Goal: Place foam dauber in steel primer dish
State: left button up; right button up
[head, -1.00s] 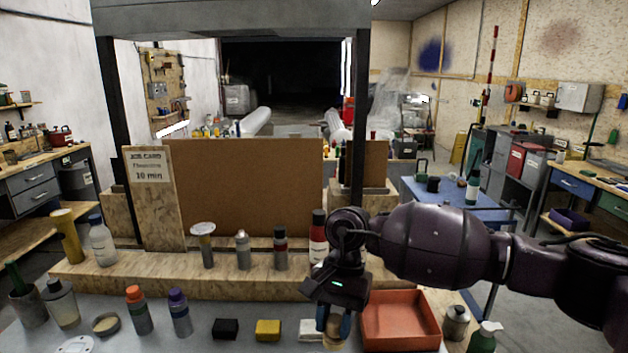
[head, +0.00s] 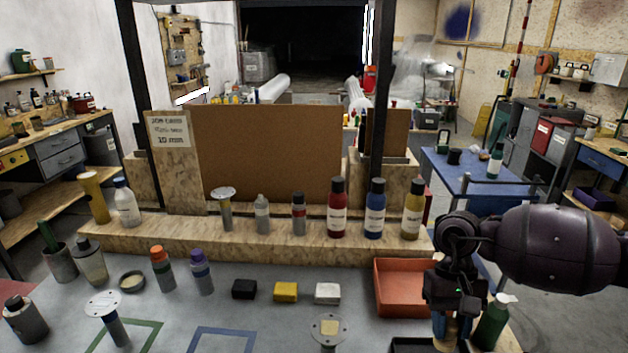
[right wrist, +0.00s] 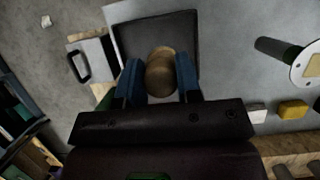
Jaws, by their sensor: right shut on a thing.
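My right gripper (head: 452,328) is at the lower right of the head view, pointing down beside the orange tray. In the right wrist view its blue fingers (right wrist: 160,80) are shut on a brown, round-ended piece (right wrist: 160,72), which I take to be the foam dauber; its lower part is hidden. A dark square shallow dish (right wrist: 182,30) lies beyond the fingers, and its rim shows at the bottom edge of the head view (head: 412,343). A small round dish with cream contents (head: 132,281) is at the left. I cannot tell which is the primer dish. My left gripper is not in view.
An orange tray (head: 400,307) and a green bottle (head: 493,322) stand close to the gripper. Black (head: 244,289), yellow (head: 286,292) and white (head: 327,293) blocks lie mid-bench. A disc-topped tool (head: 330,328) stands in front. Bottles line the wooden ledge (head: 270,242).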

aim_at(132, 283)
jog(key=k+j+u, duration=0.2)
jog(key=j, duration=0.35)
jog(key=j+u, duration=0.2)
jog(key=j, duration=0.3)
jog(key=i+j+u, duration=0.1)
jog(key=j, duration=0.25)
jog(key=i+j+u, duration=0.1)
jog(key=j, duration=0.25)
jog(key=i+j+u, duration=0.2)
jog(key=j, duration=0.25)
jog(key=i+j+u, duration=0.25)
jog(key=i+j, duration=0.05)
jog(key=j, duration=0.1)
